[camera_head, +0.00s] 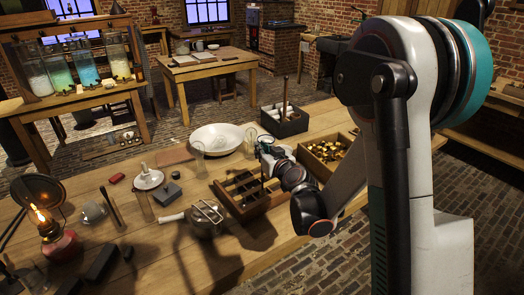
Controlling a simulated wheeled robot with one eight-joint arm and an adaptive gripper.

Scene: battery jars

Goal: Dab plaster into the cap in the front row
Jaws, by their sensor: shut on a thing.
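My gripper (265,153) is above the back right part of a wooden tray (217,188) with dark divided compartments. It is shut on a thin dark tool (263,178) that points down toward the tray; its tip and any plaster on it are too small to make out. A wide white bowl (208,132) stands just behind the tray; whether it holds plaster I cannot tell. The caps and their rows cannot be made out clearly in the tray, and my wrist covers part of its right side.
Glass jars (198,160) stand close behind the tray. A metal pot with a handle (205,215) is at its front left. A crate of brass pieces (312,161) and a dark box (284,125) are to the right. A lit lamp (57,240) stands at front left.

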